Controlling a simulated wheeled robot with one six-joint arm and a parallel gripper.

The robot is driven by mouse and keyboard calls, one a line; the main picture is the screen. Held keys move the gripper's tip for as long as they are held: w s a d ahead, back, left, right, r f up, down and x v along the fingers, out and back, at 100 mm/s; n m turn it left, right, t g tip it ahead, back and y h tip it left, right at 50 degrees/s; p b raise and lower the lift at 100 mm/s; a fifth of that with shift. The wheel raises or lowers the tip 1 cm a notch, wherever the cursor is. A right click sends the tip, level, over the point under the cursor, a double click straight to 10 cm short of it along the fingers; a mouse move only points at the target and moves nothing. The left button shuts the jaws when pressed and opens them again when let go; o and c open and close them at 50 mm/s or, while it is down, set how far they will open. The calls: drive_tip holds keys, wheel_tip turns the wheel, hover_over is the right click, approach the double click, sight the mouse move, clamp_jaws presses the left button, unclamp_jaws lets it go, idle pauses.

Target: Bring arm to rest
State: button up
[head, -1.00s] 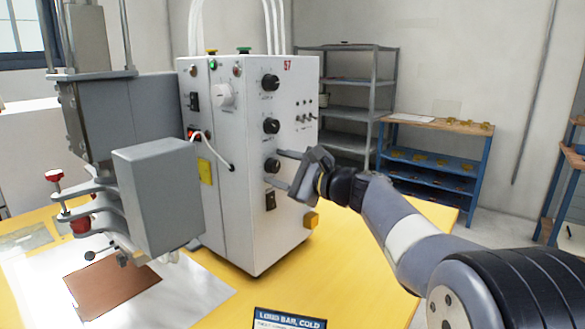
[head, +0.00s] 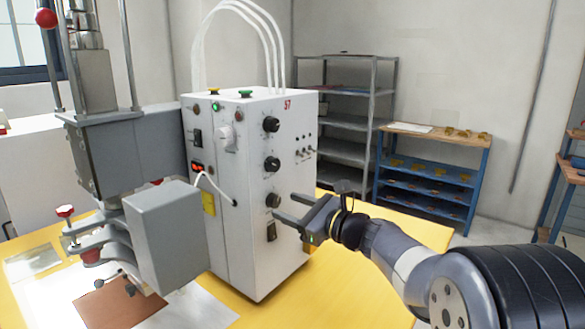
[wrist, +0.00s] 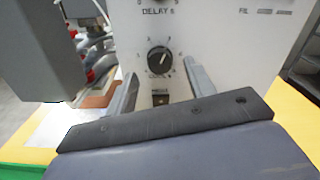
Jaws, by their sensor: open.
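My gripper (head: 283,208) is open and empty in the head view, with its two fingers pointing left toward the white control box (head: 295,125). The fingertips are near the lowest black knob (head: 273,200) on the box's right face; I cannot tell the exact gap. In the wrist view my gripper (wrist: 160,85) has its fingers apart, with the black knob (wrist: 159,60) and its dial marks showing between them. A dark rocker switch (wrist: 160,98) shows just below that knob. My arm reaches in from the lower right.
The box stands on a yellow table (head: 400,232) beside a grey press (head: 165,235). A brown sheet (head: 118,302) lies under the press. A grey shelf rack (head: 345,140) and a blue shelf unit (head: 430,175) stand behind. The table right of the box is mostly clear.

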drive_tip(key=shift+v, duration=2.8)
drive_tip(key=shift+a, duration=0.15)
